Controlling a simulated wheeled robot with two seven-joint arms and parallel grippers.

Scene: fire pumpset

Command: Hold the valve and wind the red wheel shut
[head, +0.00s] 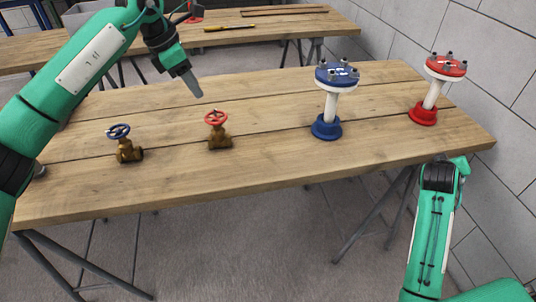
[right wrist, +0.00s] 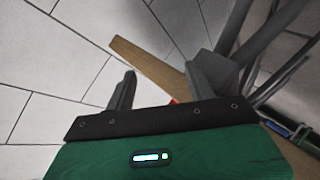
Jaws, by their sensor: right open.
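A brass valve (head: 220,138) with a red wheel (head: 215,117) on top stands upright on the wooden table (head: 270,168), near its middle. My left gripper (head: 194,88) hangs above and behind this valve, a little to its left, apart from it. It points down and shows from the side, so its finger gap is hidden. My right arm is at the lower right of the head view, beyond the table's front edge. In the right wrist view my right gripper (right wrist: 166,88) is open, with nothing seen between its fingers.
A brass valve with a blue wheel (head: 119,131) stands left of the red-wheeled one. A blue flanged stand (head: 331,103) and a red flanged stand (head: 432,95) are on the right. A second table (head: 265,40) is behind. A block wall (head: 475,50) bounds the right.

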